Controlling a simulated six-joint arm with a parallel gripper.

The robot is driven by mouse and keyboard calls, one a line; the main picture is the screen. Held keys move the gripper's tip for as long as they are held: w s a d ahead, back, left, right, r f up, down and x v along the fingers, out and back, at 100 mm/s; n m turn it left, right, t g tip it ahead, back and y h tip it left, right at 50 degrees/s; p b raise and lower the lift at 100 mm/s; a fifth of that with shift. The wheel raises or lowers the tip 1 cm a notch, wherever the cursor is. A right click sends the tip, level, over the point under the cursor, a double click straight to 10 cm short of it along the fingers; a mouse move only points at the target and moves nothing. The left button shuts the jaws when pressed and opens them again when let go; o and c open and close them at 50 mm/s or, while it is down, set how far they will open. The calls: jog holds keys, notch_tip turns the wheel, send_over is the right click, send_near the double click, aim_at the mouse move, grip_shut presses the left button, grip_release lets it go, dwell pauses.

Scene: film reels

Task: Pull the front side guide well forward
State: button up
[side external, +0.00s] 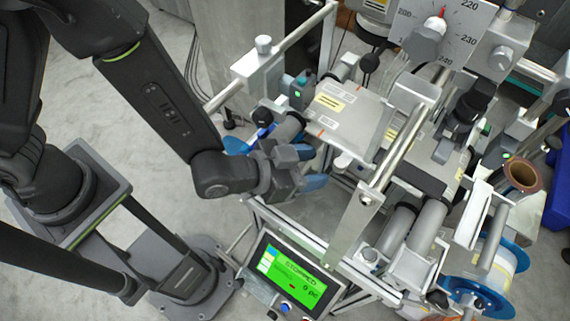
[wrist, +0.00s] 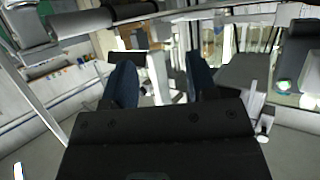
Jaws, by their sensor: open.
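My gripper (side external: 308,168) is open, its two blue-tipped fingers apart, just left of the front end of a flat metal plate (side external: 362,118). In the wrist view my gripper (wrist: 162,85) also shows open, with a pale upright part (wrist: 158,72) visible between and beyond the fingers. A small pale rounded piece (side external: 343,160) sits at the plate's front edge, to the right of the fingers with a gap. I cannot tell for sure which part is the front side guide. No grip on anything shows.
A long metal bar (side external: 400,150) crosses right of the plate, with an upright metal plate (side external: 352,220) at its front end. A screen reading STOPPED (side external: 290,275) stands below my gripper. Rollers (side external: 425,228) and a blue-flanged reel (side external: 480,285) are at lower right. Open floor lies left.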

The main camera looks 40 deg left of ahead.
jog(key=v, duration=0.6)
jog(key=shift+a, duration=0.1)
jog(key=w+a+r+n+y, duration=0.1)
jog(key=w+a+r, duration=0.25)
jog(key=r, duration=0.35)
jog(key=w+a+r+n, duration=0.1)
jog(key=w+a+r, duration=0.25)
jog(key=r, duration=0.35)
jog(key=s+a+r+n+g+y, duration=0.1)
jog(key=s+a+n+g+y, duration=0.1)
jog(key=s+a, duration=0.4)
jog(key=s+a+r+n+g+y, duration=0.2)
jog(key=s+a, duration=0.4)
jog(key=a, duration=0.7)
jog(key=shift+s+n+g+y, duration=0.4)
jog(key=shift+g+y, duration=0.4)
jog(key=shift+y, duration=0.4)
jog(key=shift+o, duration=0.4)
jog(key=shift+r, duration=0.15)
